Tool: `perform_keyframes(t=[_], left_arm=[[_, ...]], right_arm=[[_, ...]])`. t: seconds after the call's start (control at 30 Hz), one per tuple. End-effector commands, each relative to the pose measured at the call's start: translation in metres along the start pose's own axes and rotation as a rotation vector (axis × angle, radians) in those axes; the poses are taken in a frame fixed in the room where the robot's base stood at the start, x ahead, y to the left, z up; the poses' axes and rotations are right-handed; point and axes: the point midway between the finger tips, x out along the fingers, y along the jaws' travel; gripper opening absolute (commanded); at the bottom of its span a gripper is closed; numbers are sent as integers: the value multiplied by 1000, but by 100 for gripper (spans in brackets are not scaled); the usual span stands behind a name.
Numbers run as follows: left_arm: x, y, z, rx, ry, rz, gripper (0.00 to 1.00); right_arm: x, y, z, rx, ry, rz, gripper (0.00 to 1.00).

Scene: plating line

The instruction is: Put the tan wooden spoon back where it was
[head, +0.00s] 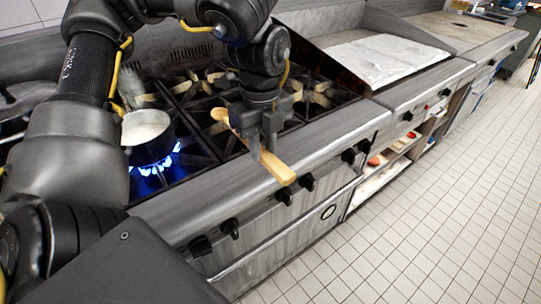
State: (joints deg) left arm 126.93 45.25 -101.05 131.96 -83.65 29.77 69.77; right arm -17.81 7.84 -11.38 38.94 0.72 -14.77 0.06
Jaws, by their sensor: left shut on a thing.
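The tan wooden spoon (275,166) is held in my left gripper (262,145) above the front of the stove. The gripper is shut around the spoon. One end of the spoon points toward the front edge and the other toward the back left, over the burner grates. I cannot tell whether the spoon touches the stove. My right gripper does not show in this view.
A dark pot (148,138) with pale contents stands at the left over a lit blue flame (152,170). The stove (350,125) has black knobs along its front. A flat griddle (385,58) lies to the right. The tiled floor (430,215) is clear.

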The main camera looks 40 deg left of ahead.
Motion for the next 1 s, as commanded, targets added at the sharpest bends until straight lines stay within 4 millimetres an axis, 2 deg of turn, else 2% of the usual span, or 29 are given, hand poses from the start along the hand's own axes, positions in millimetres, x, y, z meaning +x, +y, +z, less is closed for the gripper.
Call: perform_keyframes(t=[0.1,0.2,0.47,0.7,1.0], left_arm=[[19,-14,6,-2,2,3,0],[28,-20,10,-1,1,1,0],[34,-26,12,0,1,-1,0],[67,-30,15,1,2,3,0],[71,-30,15,0,1,-1,0]], right_arm=[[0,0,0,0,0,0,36],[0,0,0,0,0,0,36],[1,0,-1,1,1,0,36],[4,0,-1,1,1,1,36],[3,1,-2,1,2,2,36]])
